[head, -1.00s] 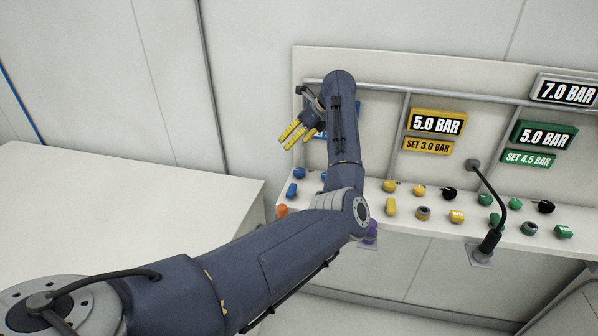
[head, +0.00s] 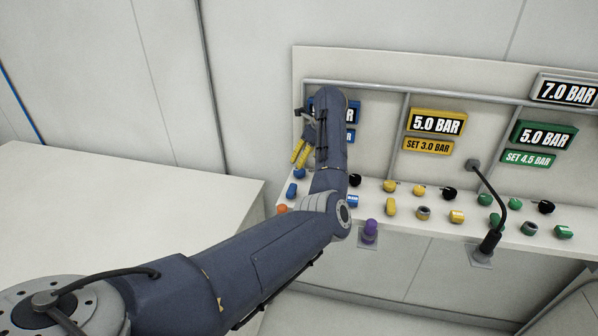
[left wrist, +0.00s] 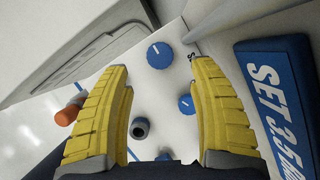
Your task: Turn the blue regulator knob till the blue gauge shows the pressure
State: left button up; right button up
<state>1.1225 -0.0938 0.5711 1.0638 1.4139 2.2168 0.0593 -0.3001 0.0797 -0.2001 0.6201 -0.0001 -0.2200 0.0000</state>
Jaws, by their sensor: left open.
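My left gripper (head: 299,160) is open, its yellow fingers pointing down over the blue section at the panel's left end. In the left wrist view, a round blue knob (left wrist: 160,55) with a white mark lies between and beyond the fingertips, apart from them. A second blue knob (left wrist: 187,103) shows beside the right finger. I cannot tell which is the regulator. One blue knob shows in the head view (head: 299,173). The blue gauge (head: 353,112) is mostly hidden behind my arm, its reading unreadable. Its blue set plate (left wrist: 275,105) reads SET 3.5, with the end cut off.
A grey knob (left wrist: 140,127) and an orange-topped part (left wrist: 67,115) are near the fingers. A purple knob (head: 370,229) stands at the front edge. Yellow (head: 437,122) and green (head: 544,135) gauges both read 5.0 BAR. A black gooseneck (head: 490,240) rises at right.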

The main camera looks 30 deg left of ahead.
aim_at(299, 171)
pick_arm(q)
jog(key=x, duration=0.7)
jog(key=shift+a+f, duration=0.15)
jog(key=shift+f, duration=0.2)
jog(key=c, duration=1.2)
jog(key=shift+c, duration=0.3)
